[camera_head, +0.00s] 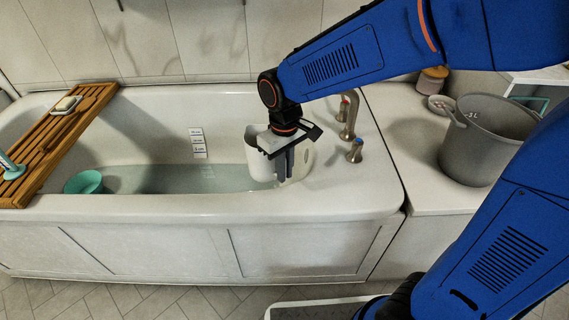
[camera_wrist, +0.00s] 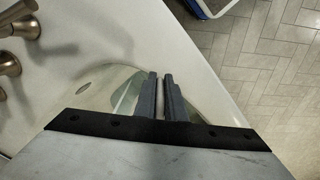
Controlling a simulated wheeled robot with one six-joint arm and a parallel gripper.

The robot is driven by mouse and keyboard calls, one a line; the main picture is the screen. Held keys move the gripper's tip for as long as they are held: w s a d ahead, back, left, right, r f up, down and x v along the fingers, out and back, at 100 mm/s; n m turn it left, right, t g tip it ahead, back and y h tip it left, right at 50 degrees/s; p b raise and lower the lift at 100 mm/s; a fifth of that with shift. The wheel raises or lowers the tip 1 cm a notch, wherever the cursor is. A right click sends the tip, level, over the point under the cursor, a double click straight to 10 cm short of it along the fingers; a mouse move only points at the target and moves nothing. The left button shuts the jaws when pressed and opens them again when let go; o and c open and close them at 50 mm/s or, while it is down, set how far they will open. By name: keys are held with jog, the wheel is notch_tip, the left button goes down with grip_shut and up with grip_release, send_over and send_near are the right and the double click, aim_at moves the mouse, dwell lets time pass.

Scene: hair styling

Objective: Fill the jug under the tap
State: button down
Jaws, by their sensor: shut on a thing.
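A pale jug (camera_head: 258,163) hangs over the right end of the bathtub, partly hidden by my gripper (camera_head: 283,170). My gripper points down and is shut on the jug. I cannot tell whether the jug holds water. The metal tap (camera_head: 349,115) stands on the tub's right ledge, to the right of the jug and apart from it. I see no stream from the tap.
The bathtub (camera_head: 130,208) holds some water. A teal bowl (camera_head: 83,182) is at its left. A wooden bath rack (camera_head: 70,130) with soap (camera_head: 66,104) crosses the left end. A tap handle (camera_head: 355,151) stands near my gripper.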

jog(key=shift+w+f, duration=0.1)
jog(key=shift+f, duration=0.4)
jog(key=shift+w+d+f, duration=0.1)
jog(key=shift+w+f, duration=0.05)
jog(key=shift+w, duration=0.15)
jog(key=w+d+f, duration=0.2)
jog(key=w+f, duration=0.1)
jog(key=w, duration=0.9)
jog(key=shift+w, duration=0.15)
dwell(0.4)
jog(key=shift+w+d, duration=0.1)
jog(key=shift+w, duration=0.8)
dwell(2.7)
jog(key=shift+s+a, duration=0.2)
jog(key=shift+s, duration=0.95)
jog(key=shift+s+a, duration=0.15)
jog(key=shift+s, duration=0.95)
jog(key=shift+s+a+r, duration=0.2)
jog(key=shift+s+r, duration=0.4)
jog(key=shift+s, duration=0.7)
jog(key=shift+s+a+r, duration=0.2)
jog(key=shift+s+r, duration=0.4)
jog(key=shift+s, duration=0.75)
jog(key=shift+s+a+r, duration=0.2)
jog(key=shift+s+r, duration=0.4)
jog(key=shift+s, duration=0.7)
